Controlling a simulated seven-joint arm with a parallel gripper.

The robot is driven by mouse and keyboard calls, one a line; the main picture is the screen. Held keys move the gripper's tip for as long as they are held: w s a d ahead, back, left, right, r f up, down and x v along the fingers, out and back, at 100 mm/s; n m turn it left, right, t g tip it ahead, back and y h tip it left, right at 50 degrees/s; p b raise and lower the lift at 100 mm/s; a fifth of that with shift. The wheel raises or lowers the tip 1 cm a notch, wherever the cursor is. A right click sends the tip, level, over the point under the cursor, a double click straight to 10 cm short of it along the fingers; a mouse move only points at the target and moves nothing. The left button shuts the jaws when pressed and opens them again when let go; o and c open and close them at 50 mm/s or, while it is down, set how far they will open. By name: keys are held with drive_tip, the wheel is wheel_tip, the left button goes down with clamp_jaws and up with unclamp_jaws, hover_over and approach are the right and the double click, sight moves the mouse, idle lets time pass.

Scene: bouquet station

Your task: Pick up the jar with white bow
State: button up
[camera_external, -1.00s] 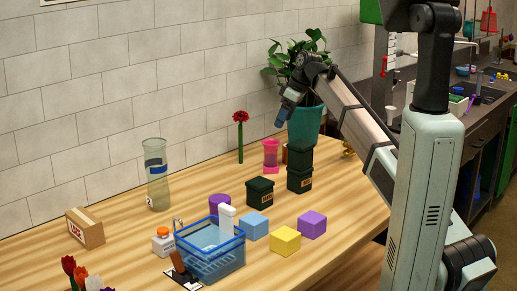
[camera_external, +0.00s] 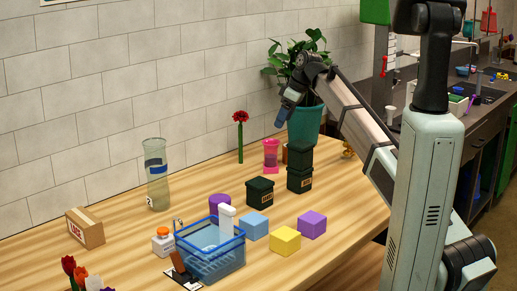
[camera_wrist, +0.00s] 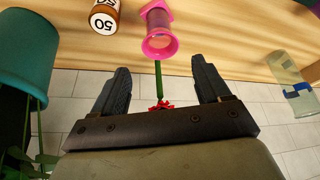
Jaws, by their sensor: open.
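No white bow can be made out on any container in either view. A clear glass jar (camera_external: 156,180) with a dark blue band stands upright near the wall; part of it shows at the right of the wrist view (camera_wrist: 289,75). A small white jar (camera_external: 163,242) with an orange lid stands beside the blue basket. My gripper (camera_external: 282,118) is raised at the back by the potted plant, well apart from both jars. In the wrist view its two fingers (camera_wrist: 162,68) are open with nothing held between them.
A pink cup (camera_wrist: 160,35), a brown bottle marked 50 (camera_wrist: 104,17), a red flower (camera_external: 240,117) and a teal plant pot (camera_external: 305,126) are near my gripper. Dark boxes (camera_external: 260,192), coloured cubes (camera_external: 285,240) and a blue basket (camera_external: 212,262) occupy the table.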

drive_tip(key=shift+o, duration=0.2)
drive_tip(key=o, duration=0.4)
drive_tip(key=w+d, duration=0.4)
drive_tip(key=d, duration=0.3)
drive_tip(key=w+d+m+h, duration=0.1)
drive_tip(key=w+d, duration=0.3)
drive_tip(key=d, duration=0.4)
drive_tip(key=w+d+m+h, duration=0.1)
drive_tip(key=w+d, duration=0.3)
drive_tip(key=d, duration=0.3)
drive_tip(key=shift+w+d+r, duration=0.15)
drive_tip(key=shift+d, duration=0.2)
drive_tip(key=d+n, duration=0.1)
drive_tip(key=n, duration=0.1)
drive_tip(key=s+d+n+g+h, duration=0.1)
drive_tip(key=n, duration=0.1)
drive_tip(key=d+n+g+h, duration=0.1)
drive_tip(key=n, duration=0.1)
drive_tip(key=shift+s, duration=0.2)
wheel_tip(320, 180, down, 8)
drive_tip(key=shift+w+a+f, duration=0.1)
drive_tip(key=shift+w+f, duration=0.05)
drive_tip(key=shift+f, duration=1.3)
drive_tip(key=shift+w+a+f, duration=0.1)
drive_tip(key=shift+f, duration=1.3)
